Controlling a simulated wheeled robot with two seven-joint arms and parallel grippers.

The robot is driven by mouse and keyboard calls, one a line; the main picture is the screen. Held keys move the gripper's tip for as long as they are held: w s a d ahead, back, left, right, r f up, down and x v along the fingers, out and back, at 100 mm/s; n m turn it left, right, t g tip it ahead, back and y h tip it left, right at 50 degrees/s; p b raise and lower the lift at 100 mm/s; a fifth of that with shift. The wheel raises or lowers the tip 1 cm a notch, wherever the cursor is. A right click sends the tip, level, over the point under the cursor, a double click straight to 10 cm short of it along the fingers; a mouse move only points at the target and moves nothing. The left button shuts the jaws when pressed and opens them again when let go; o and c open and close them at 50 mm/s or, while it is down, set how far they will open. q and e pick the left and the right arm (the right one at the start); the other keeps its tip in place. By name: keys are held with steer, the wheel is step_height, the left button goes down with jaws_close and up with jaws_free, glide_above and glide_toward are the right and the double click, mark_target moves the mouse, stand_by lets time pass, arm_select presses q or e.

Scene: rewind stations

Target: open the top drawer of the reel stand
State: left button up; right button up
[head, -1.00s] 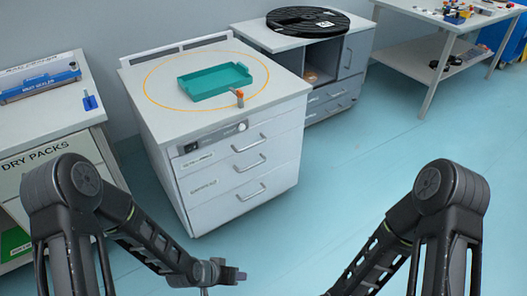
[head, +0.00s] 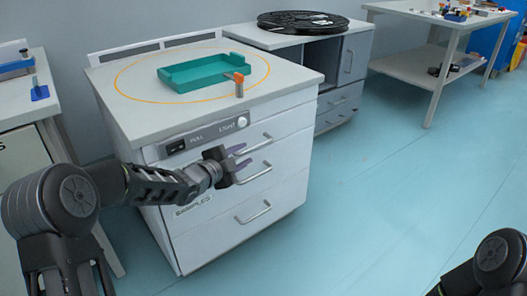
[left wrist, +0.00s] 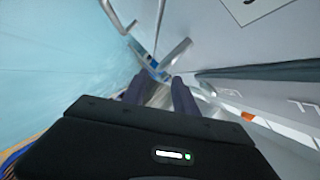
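A white drawer cabinet (head: 240,215) stands at the centre of the head view, with three bar handles on its front and its drawers flush. Its top handle (head: 254,144) is just beside my left gripper (head: 241,159). The gripper's dark fingers are apart and point at the cabinet front, near the top and middle handles. In the left wrist view the fingers (left wrist: 160,92) are also apart, with a bar handle (left wrist: 176,53) just beyond their tips. I cannot tell whether a bar lies between them. My right gripper is out of view.
A teal tray (head: 178,78) and an orange-tipped post (head: 239,86) are on the cabinet top. Behind it a grey cabinet (head: 357,60) carries a black reel (head: 302,21). A table with small parts stands back right. The floor (head: 370,190) at right is clear.

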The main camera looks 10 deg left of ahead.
mark_target(253, 149)
arm_select(q)
steer(key=shift+w, duration=0.15)
steer(key=shift+r, duration=0.1)
steer(key=shift+w+d+f, duration=0.15)
steer(key=shift+w+f, duration=0.05)
steer(key=b+x, duration=0.1)
steer(key=x, duration=0.6)
steer(key=shift+b, duration=0.4)
jaws_close()
